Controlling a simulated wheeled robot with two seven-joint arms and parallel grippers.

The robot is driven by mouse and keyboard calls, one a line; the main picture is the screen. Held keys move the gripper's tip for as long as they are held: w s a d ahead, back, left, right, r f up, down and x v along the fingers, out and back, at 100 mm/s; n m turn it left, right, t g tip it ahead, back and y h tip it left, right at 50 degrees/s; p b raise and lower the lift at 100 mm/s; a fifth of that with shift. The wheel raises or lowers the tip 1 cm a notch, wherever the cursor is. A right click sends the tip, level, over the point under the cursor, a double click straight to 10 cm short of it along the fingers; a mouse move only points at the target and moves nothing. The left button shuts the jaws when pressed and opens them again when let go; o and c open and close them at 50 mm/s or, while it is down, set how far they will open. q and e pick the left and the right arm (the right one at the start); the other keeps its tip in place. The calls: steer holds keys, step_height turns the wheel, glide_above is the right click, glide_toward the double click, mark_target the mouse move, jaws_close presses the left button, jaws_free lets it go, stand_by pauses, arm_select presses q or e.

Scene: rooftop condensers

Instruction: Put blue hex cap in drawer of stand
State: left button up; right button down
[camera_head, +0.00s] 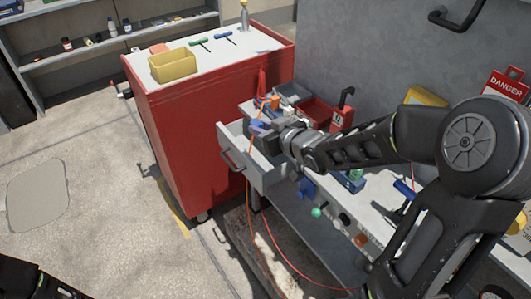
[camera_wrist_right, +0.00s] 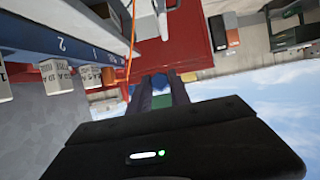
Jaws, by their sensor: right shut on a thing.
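The stand (camera_head: 323,194) is a pale bench against the grey unit, with its drawer (camera_head: 241,163) pulled out at the left end. My right gripper (camera_head: 261,130) is over the drawer opening, its fingers pointing to the left. In the right wrist view the fingers (camera_wrist_right: 160,92) are shut on a small blue thing, taken as the blue hex cap (camera_wrist_right: 159,82); the fingers hide most of it. The drawer's inside is partly hidden by the gripper. My left arm only shows at the bottom left corner, its gripper out of view.
A red cabinet (camera_head: 185,125) with a yellow bin (camera_head: 173,65) on top stands close behind the drawer. An orange cord (camera_head: 247,194) hangs by the drawer front. A red bin (camera_head: 314,111) and small parts crowd the stand top. Floor at left is clear.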

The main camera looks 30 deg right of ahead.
step_height(320, 180, down, 6)
steer(key=shift+r+b, duration=0.1)
steer(key=shift+b, duration=0.2)
step_height(320, 180, down, 4)
steer(key=shift+r, duration=0.1)
steer(key=shift+b, duration=0.3)
